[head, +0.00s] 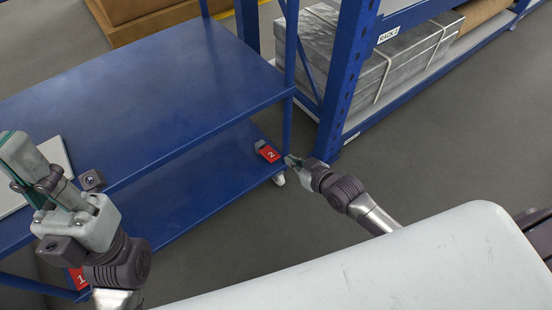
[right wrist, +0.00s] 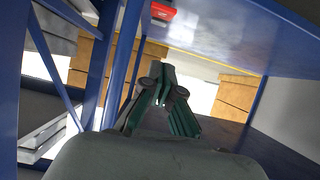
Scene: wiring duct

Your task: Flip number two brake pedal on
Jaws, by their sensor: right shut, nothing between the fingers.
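The red number two brake pedal (head: 269,153) is on the near right corner of the blue cart's lower shelf, by the corner post. A red pedal, probably the same one, shows at the top of the right wrist view (right wrist: 162,12); its number is not readable there. My right gripper (head: 290,160) is shut and empty, close to the right of the pedal and the post. Its fingers come together in the right wrist view (right wrist: 161,75), apart from the red pedal. My left gripper (head: 18,150) is raised at the left, far from this pedal; its finger gap is unclear.
The blue cart (head: 180,85) has an upper and a lower shelf. A red number one pedal (head: 78,279) is at its left end. A blue rack (head: 345,70) with a wrapped crate (head: 340,60) stands close behind my right gripper. Grey floor (head: 450,140) is clear at the right.

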